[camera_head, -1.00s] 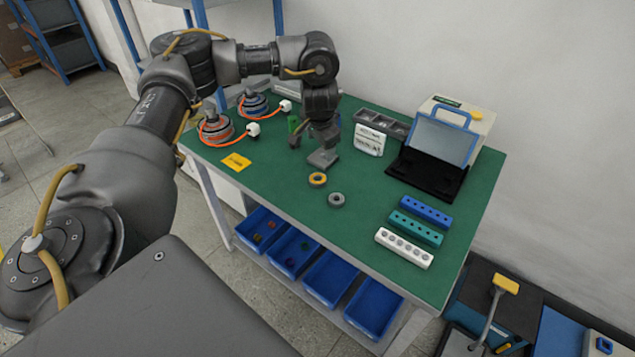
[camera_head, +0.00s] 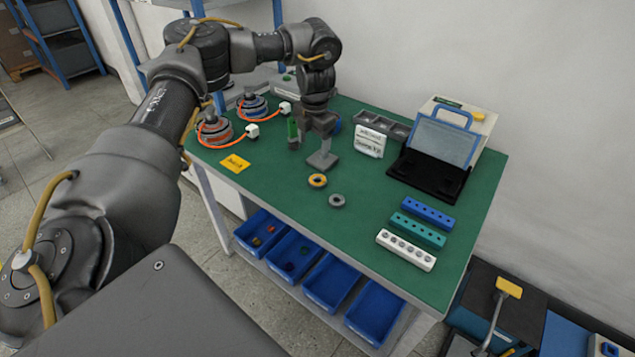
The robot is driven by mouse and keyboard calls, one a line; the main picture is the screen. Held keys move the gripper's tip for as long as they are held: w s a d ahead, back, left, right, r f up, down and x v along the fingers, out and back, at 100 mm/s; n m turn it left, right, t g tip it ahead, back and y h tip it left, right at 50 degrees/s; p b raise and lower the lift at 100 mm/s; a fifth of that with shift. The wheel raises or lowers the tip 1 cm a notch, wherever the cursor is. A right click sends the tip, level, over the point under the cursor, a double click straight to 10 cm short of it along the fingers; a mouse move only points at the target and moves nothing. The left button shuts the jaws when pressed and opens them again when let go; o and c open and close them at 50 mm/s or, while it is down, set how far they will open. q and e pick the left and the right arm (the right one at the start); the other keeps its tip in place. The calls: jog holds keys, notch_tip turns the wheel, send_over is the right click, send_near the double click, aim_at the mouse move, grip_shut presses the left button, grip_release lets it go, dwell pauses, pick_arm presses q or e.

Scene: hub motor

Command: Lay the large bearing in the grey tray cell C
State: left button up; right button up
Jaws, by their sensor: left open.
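A grey ring (camera_head: 337,200) and a yellow ring (camera_head: 317,180) lie flat on the green bench, apart from each other. The grey one looks like a bearing, but I cannot tell for sure which is the large bearing. The grey tray (camera_head: 398,131) with several cells stands at the back of the bench; its cell letters cannot be read. My left gripper (camera_head: 321,136) is open, pointing down above the bench, behind the yellow ring and left of the tray. A grey block (camera_head: 322,161) shows just below it. Its fingertips are hard to make out. My right gripper is out of view.
Blue, teal and white hole blocks (camera_head: 406,250) lie at front right. Two motors (camera_head: 215,131) with orange cables stand at left. The front middle of the bench is clear.

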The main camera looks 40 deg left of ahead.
pick_arm(q)
jog(key=m, duration=1.2)
send_over(316, 175)
jog(key=s, duration=0.1)
jog(key=shift+h, duration=0.4)
jog(key=f, duration=0.5)
jog(key=shift+s+d+f+b, duration=0.15)
jog(key=shift+d+f+b, duration=0.1)
jog(key=shift+b, duration=0.15)
jog(key=shift+s+d+f+p, duration=0.1)
jog(key=shift+f+p, duration=0.1)
jog(key=shift+f, duration=0.7)
jog(key=shift+w+d+f+p, duration=0.1)
jog(key=shift+f+p, duration=0.15)
jog(key=shift+f, duration=0.65)
jog(key=shift+s+d+f+p, duration=0.1)
jog(key=shift+f+p, duration=0.1)
jog(key=shift+f, duration=0.7)
jog(key=c, duration=1.2)
jog(key=shift+r, duration=0.1)
